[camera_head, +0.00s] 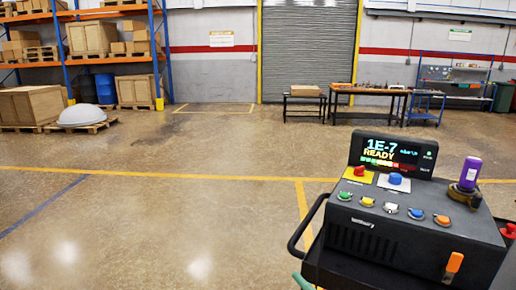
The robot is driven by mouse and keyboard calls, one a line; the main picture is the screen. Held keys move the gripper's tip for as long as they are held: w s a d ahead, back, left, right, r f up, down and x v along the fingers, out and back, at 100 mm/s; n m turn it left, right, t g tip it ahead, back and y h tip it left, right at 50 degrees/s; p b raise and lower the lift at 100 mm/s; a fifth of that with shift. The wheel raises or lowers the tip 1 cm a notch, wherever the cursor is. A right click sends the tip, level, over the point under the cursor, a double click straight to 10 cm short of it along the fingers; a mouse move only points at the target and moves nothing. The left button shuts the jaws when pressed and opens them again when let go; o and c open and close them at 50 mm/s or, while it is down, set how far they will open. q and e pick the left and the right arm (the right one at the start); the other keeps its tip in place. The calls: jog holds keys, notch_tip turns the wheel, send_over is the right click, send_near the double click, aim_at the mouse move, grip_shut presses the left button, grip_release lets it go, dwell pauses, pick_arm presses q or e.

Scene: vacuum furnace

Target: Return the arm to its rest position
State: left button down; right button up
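Neither of my grippers nor my arms can be made out in the head view. The control console (400,228) stands at the lower right, dark grey with a black side handle (300,230). Its screen (392,152) reads "1E-7" and "READY". A red knob (359,171) on a yellow plate and a blue knob (396,179) on a light plate sit below the screen. A row of coloured buttons (391,208) runs along the front. A purple-topped upright part (470,173) is at the console's right, and an orange switch (454,262) is at its lower right.
The concrete floor (150,220) at left and centre is open, with yellow and blue lines. Workbenches (368,92) stand before a roller shutter (308,45).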

jog(key=s+d+f+m+g+h, duration=0.2)
jog(key=s+d+f+m+h, duration=0.1)
jog(key=s+f+m, duration=0.3)
jog(key=s+d+f+m+g+h, duration=0.2)
jog(key=s+f+m, duration=0.4)
jog(key=f, duration=0.5)
jog(key=s+d+f+m+g+h, duration=0.3)
jog(key=s+d+f+m+h, duration=0.1)
jog(key=s+f, duration=0.4)
jog(key=shift+s+d+f+m+h, duration=0.2)
jog(key=shift+s+f+m+h, duration=0.1)
jog(key=shift+s+m+h, duration=0.65)
